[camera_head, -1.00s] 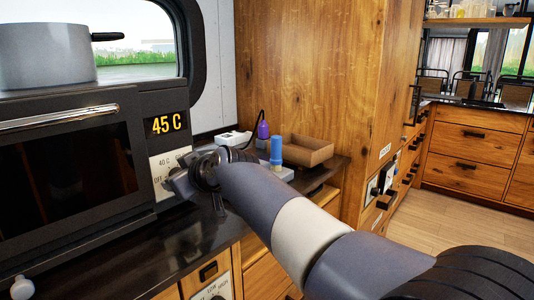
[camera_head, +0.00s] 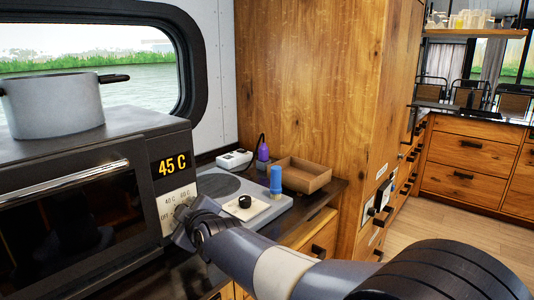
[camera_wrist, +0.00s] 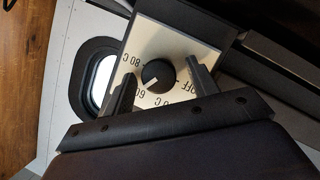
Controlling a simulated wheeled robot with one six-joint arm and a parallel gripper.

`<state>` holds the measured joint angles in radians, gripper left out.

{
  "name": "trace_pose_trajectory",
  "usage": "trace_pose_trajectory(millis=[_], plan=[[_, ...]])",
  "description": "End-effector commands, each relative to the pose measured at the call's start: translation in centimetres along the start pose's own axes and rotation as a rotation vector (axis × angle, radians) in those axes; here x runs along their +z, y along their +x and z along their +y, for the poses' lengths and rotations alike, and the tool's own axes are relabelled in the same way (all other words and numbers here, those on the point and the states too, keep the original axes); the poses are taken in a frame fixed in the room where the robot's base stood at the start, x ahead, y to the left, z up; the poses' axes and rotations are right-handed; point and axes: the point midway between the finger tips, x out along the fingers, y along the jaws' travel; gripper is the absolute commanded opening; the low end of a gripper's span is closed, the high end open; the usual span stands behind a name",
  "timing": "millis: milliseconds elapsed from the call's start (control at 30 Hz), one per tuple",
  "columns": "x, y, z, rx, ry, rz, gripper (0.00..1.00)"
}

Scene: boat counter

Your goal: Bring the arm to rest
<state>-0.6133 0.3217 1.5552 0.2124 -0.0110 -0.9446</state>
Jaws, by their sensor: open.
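My gripper (camera_head: 181,222) is at the control panel (camera_head: 176,205) on the right side of the oven's front. In the wrist view my gripper (camera_wrist: 160,70) is open, with one finger on each side of the round black dial (camera_wrist: 158,75). I cannot tell whether the fingers touch the dial. The dial's white mark points toward the "60" on the pale plate (camera_wrist: 185,48). The oven's display (camera_head: 172,164) reads 45 C. In the head view my gripper partly hides the dial and its plate.
A grey pot (camera_head: 52,108) stands on the oven (camera_head: 75,200). To the right are a hob (camera_head: 262,208) with a black knob, a blue cylinder (camera_head: 276,180), a brown tray (camera_head: 303,177), a purple bottle (camera_head: 263,152) and a white device (camera_head: 234,160). A wooden cabinet wall (camera_head: 315,80) rises behind.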

Motion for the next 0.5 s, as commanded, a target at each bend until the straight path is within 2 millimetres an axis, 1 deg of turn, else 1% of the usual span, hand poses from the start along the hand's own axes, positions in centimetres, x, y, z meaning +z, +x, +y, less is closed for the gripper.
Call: trace_pose_trajectory(millis=[67,367,500], plan=[[-0.33,-0.17,0.25,0.004,-0.015,-0.002,0.56],[-0.26,-0.33,0.23,0.034,-0.084,-0.004,0.56],[-0.22,-0.38,0.12,0.06,-0.149,-0.005,0.56]])
